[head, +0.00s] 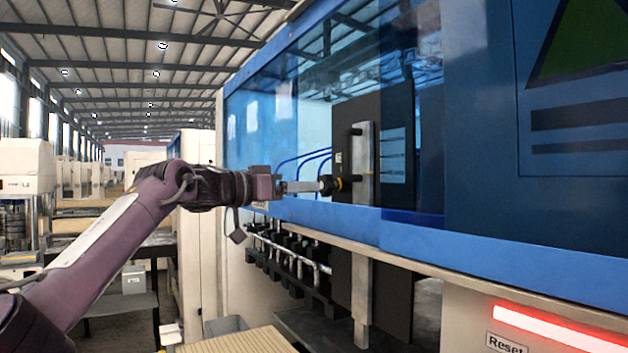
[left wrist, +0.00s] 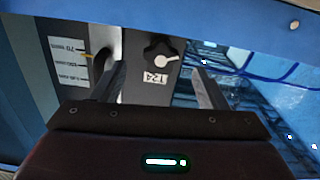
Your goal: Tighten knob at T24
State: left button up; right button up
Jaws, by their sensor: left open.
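The dark lobed knob at T24 (left wrist: 158,47) shows in the left wrist view, on a grey metal strip, with a pale round-ended pointer on it. The white T24 label (left wrist: 155,79) is beside it. In the head view a small black knob with a yellowish part (head: 327,184) sits just past my left fingertips; it appears to be the same knob. My left gripper (head: 304,186) is open, its fingers pointing at the strip. In the left wrist view the fingers (left wrist: 160,82) stand either side of the label, with the knob beyond. Contact cannot be told. My right gripper is out of view.
The blue machine frame (head: 470,245) and its tinted panel surround the opening. Blue hoses (head: 305,158) run behind the gripper. A metal bar with black blocks (head: 290,250) lies below. A white scale plate (left wrist: 70,65) is beside the strip.

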aim_at(322, 188)
pick_arm(q)
jog(key=p+x, duration=0.2)
jog(key=x, duration=0.2)
jog(key=shift+r, duration=0.1)
jog(key=shift+w+d+f+p, duration=0.2)
jog(key=shift+w+d+p, duration=0.1)
jog(key=shift+p, duration=0.1)
jog(key=shift+a, duration=0.1)
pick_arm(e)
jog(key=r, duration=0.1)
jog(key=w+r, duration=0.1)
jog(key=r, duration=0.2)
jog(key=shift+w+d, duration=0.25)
pick_arm(q)
jog(key=shift+s, duration=0.1)
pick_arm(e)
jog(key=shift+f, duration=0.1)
pick_arm(q)
jog(key=c, duration=0.9)
jog(key=shift+c, duration=0.5)
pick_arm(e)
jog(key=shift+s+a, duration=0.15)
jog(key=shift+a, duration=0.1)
